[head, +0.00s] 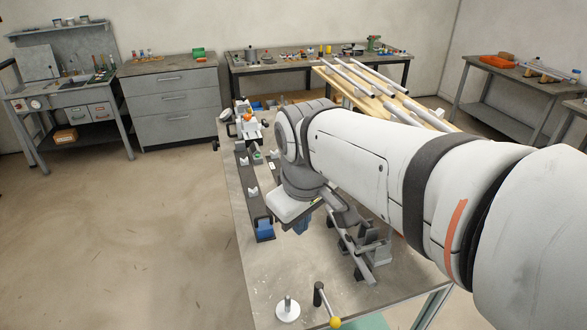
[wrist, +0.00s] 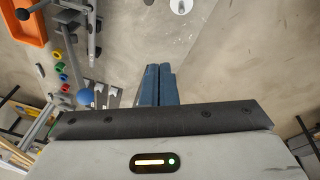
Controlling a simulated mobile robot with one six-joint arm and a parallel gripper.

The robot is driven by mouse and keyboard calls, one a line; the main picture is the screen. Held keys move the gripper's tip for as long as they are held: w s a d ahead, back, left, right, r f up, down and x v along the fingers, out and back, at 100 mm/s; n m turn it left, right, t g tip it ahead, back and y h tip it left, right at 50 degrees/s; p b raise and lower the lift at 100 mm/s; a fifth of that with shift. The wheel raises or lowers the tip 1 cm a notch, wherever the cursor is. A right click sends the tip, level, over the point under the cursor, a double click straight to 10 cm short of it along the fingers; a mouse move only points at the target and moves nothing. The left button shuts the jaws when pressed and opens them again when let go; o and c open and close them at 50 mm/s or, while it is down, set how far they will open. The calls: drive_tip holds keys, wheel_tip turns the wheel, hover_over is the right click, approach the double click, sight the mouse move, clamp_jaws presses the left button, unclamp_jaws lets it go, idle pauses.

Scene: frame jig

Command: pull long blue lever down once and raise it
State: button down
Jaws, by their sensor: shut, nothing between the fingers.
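In the wrist view my gripper (wrist: 160,70) has its two blue fingers together, with nothing between them. In the head view its fingers (head: 302,228) show only partly below the white wrist, over the grey bench. A blue ball (wrist: 83,98) shows left of the fingers in the wrist view, apart from them. It may be the knob of the long blue lever; I cannot tell, and no long blue shaft is clear. In the head view my arm hides much of the bench, and I cannot make out that ball there.
The bench (head: 262,268) carries a dark rail with a blue block (head: 265,229), a grey clamp fixture (head: 375,248), a white round post (head: 288,308) and a yellow knob (head: 335,322). An orange tray (wrist: 24,24) is at upper left in the wrist view. Floor left of the bench is clear.

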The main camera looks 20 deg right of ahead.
drive_tip(key=w+d+r+n+g+h+b, duration=0.1)
drive_tip(key=w+r+n+b, duration=0.15)
drive_tip(key=w+n, duration=0.4)
drive_tip(key=w+d+r+n+g+b, duration=0.1)
drive_tip(key=w+n+g+b, duration=0.15)
drive_tip(key=w+n, duration=0.4)
drive_tip(key=d+f+n, duration=0.1)
drive_tip(key=d+f, duration=0.4)
drive_tip(key=f, duration=0.2)
drive_tip(key=shift+w+d+f+h, duration=0.15)
drive_tip(key=shift+w+f+h, duration=0.15)
drive_tip(key=shift+w, duration=0.1)
drive_tip(key=shift+t, duration=0.25)
